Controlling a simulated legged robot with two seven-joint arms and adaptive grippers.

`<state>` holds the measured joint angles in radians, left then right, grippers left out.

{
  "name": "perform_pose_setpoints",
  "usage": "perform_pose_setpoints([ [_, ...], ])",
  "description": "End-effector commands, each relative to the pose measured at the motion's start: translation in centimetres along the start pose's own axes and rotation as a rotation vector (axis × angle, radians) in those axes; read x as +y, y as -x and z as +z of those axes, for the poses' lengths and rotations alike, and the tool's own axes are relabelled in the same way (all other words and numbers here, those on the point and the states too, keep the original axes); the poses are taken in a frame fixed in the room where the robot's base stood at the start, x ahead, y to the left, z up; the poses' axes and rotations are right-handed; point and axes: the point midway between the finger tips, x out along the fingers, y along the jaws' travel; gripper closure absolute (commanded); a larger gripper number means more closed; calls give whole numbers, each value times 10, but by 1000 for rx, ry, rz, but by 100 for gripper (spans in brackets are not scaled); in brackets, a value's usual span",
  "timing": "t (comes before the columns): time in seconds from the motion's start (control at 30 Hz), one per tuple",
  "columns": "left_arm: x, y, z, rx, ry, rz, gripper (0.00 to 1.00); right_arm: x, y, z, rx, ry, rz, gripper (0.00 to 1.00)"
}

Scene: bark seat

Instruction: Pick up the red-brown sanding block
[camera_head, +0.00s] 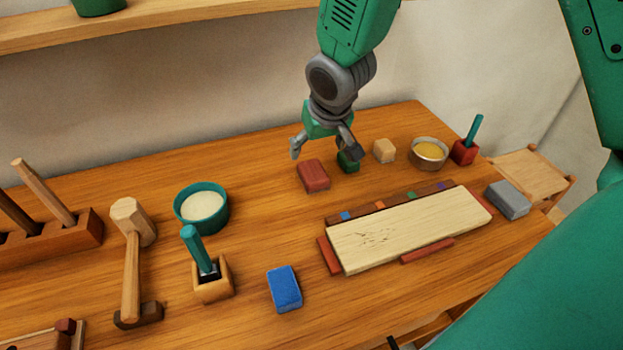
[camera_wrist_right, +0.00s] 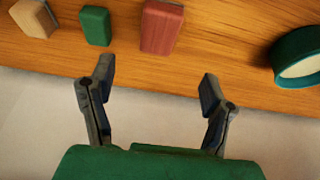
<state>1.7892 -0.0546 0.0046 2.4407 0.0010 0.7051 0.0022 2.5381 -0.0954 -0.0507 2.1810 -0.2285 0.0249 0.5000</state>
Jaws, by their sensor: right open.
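The red-brown sanding block (camera_head: 313,176) lies on the wooden bench, left of a small green block. My right gripper (camera_head: 325,149) is open and empty, above and behind the sanding block, near the bench's back edge. In the right wrist view the sanding block (camera_wrist_right: 161,26) lies beyond the fingertips, roughly between their lines and at the top edge, partly cut off. The open fingers (camera_wrist_right: 156,88) are apart from it. My left gripper is not in view.
Close beside the sanding block stand the green block (camera_head: 348,161) and a tan block (camera_head: 384,150). A pale board (camera_head: 410,228) in a frame lies in front. A teal bowl (camera_head: 202,208) and a blue block (camera_head: 284,289) lie to the left. A shelf (camera_head: 200,22) runs above.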

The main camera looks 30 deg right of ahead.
Motion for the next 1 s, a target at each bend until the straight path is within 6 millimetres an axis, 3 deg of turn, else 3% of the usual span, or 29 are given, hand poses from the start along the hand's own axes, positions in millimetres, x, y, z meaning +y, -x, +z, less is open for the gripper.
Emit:
perform_pose_setpoints([
  [0.23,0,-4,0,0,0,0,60,-1,-50,1,-3,3,1,28],
  [0.47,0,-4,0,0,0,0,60,0,-67,1,1,2,1,28],
  [0.8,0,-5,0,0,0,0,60,3,-112,5,-2,2,1,28],
  [1.0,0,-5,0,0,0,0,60,3,-116,4,1,1,1,28],
])
